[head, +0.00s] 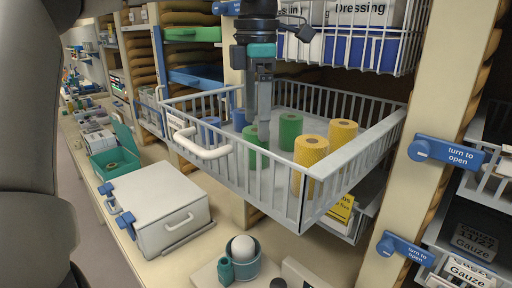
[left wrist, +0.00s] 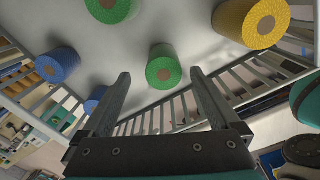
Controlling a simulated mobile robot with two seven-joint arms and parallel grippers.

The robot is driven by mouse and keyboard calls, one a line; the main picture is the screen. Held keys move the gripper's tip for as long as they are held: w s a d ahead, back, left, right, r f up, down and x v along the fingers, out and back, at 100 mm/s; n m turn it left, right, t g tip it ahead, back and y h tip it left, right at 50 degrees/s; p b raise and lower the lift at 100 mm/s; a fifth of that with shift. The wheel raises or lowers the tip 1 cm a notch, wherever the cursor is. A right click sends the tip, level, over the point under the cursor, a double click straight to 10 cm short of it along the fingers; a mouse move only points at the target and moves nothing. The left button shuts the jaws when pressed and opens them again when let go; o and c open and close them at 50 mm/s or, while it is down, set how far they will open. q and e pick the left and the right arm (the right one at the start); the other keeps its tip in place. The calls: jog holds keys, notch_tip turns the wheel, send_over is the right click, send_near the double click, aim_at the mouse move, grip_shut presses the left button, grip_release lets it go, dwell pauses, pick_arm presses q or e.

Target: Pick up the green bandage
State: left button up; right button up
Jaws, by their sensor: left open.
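Two green bandage rolls stand in the pulled-out white wire basket (head: 385,128). The front green bandage (head: 252,157) is seen through the front bars, partly hidden by my gripper; the other green bandage (head: 291,127) stands farther back. My left gripper (head: 258,128) points down into the basket, open, above the front roll. In the left wrist view that green bandage (left wrist: 163,60) shows between the two spread fingers of the gripper (left wrist: 160,78), not gripped. The second green bandage (left wrist: 110,8) is at the top edge there. My right gripper is in neither view.
Yellow rolls (head: 310,153) stand right of the green ones and blue rolls (head: 210,128) left, all in the basket. The basket handle (head: 203,148) juts out in front. A white wire dressing basket (head: 390,42) hangs above. A white box (head: 158,205) sits on the counter below.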

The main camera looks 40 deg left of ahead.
aim_at(255, 130)
pick_arm(q)
jog(key=f, duration=0.3)
jog(key=shift+s+d+f, duration=0.1)
jog(key=shift+s+f, duration=0.1)
jog(key=shift+s, duration=0.1)
jog(key=shift+w+f, duration=0.1)
jog(key=shift+f, duration=0.4)
jog(key=c, duration=1.5)
